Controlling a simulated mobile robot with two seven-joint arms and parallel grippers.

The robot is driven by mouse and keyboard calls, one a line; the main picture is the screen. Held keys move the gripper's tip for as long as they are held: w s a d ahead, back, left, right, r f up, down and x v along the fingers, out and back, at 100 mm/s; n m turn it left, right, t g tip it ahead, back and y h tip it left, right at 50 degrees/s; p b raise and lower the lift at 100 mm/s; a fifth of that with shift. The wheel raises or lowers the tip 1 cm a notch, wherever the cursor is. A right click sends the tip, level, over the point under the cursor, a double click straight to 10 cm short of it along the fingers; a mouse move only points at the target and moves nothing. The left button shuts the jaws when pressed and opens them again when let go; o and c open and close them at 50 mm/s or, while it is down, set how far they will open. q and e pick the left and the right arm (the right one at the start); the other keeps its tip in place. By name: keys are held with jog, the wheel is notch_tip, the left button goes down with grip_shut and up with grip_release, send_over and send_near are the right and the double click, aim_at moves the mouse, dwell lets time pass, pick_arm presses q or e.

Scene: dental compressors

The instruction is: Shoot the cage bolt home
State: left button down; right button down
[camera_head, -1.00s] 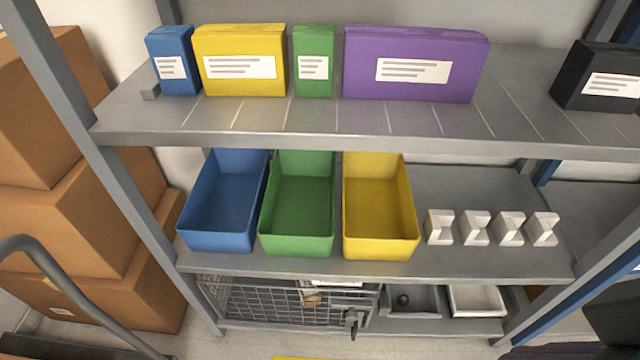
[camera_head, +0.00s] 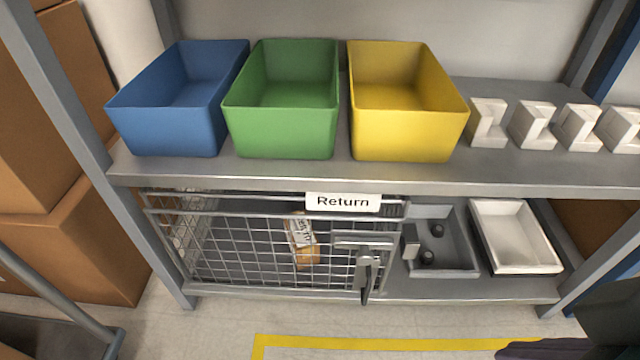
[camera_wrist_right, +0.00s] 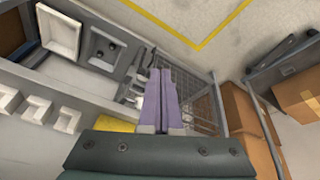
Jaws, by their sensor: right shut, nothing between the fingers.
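The wire cage (camera_head: 235,255) stands on the bottom shelf with its mesh front facing me. The cage bolt (camera_head: 365,243) is a grey horizontal bar at the right end of the front, with a handle (camera_head: 367,278) hanging down. A small grey block (camera_head: 410,242) stands just right of the bar; I cannot tell whether the bar enters it. My right gripper (camera_wrist_right: 161,72) shows in the right wrist view, its purple fingers shut and empty. The cage mesh (camera_wrist_right: 200,98) appears behind and right of the fingers, apparently apart from them. My left gripper is not in view.
A labelled brown packet (camera_head: 303,245) is inside. Right of it are a grey tray (camera_head: 455,262) and a white tray (camera_head: 517,268). Blue, green and yellow bins stand above.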

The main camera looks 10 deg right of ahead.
jog(key=w+d+f+n+t+h+b, duration=0.2)
jog(key=w+f+t+b, duration=0.15)
jog(key=f+b, duration=0.8)
jog(key=w+d+f+n+t+h+b, duration=0.1)
jog(key=w+d+f+n+t+b, duration=0.3)
jog(key=f+b, duration=0.75)
jog(key=w+a+f+n+t+y+b, duration=0.1)
jog(key=w+a+n+t+y, duration=0.3)
jog(key=a+n, duration=0.8)
jog(key=w+n+y, duration=0.1)
jog(key=w+n, duration=0.1)
jog(key=n, duration=0.2)
jog(key=shift+w+f+n+y, duration=0.2)
jog(key=shift+f+n+y, duration=0.1)
jog(key=shift+f+n, duration=0.1)
jog(key=shift+a+t, duration=0.1)
jog(key=shift+t, duration=0.15)
